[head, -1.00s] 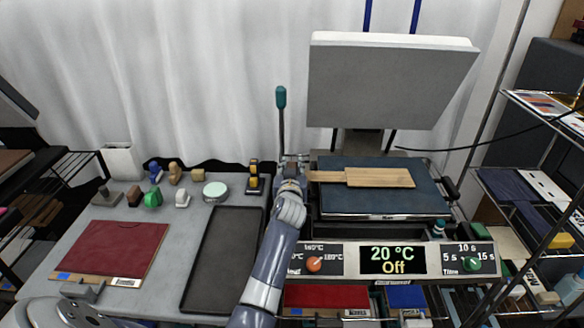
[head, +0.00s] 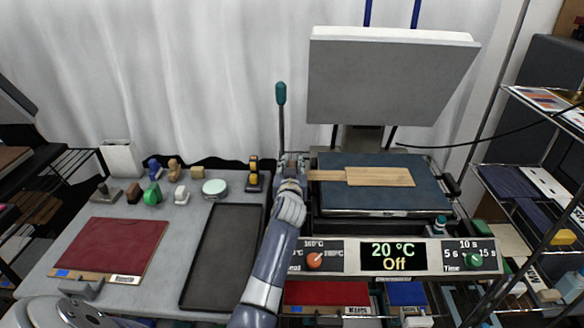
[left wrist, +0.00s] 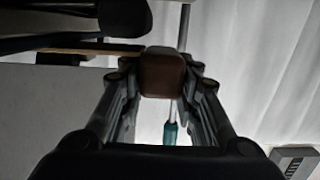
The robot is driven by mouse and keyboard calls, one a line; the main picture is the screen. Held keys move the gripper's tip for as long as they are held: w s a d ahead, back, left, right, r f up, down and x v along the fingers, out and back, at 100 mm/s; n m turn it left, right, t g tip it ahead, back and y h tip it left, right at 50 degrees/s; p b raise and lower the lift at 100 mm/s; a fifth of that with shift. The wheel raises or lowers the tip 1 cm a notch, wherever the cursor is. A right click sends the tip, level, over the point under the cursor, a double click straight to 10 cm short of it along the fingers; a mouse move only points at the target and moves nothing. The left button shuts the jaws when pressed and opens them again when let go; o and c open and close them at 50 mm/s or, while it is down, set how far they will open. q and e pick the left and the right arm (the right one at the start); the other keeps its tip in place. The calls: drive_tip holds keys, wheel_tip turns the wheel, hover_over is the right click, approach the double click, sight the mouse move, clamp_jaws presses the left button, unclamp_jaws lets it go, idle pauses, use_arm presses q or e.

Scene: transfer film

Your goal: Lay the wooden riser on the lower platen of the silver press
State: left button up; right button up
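The wooden riser (head: 380,177), a flat light board with a narrow handle, is over the dark blue lower platen (head: 352,205) of the silver press. Its handle points left. I cannot tell whether the board touches the platen. My left gripper (head: 292,166) is at the handle's left end. In the left wrist view, the brown end of the riser (left wrist: 162,72) sits between the fingertips of my left gripper (left wrist: 163,88), which appear closed on its sides. The press's grey upper platen (head: 390,85) is raised and tilted open. My right gripper is out of view.
A lever with a teal grip (head: 281,95) stands just behind my left gripper. The control panel (head: 392,257) reads 20 °C, Off. A black tray (head: 222,258), a red board (head: 112,245) and several stamps lie on the left table. A wire shelf (head: 540,190) stands right.

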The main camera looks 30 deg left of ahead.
use_arm(q)
drive_tip(key=shift+o, duration=1.4)
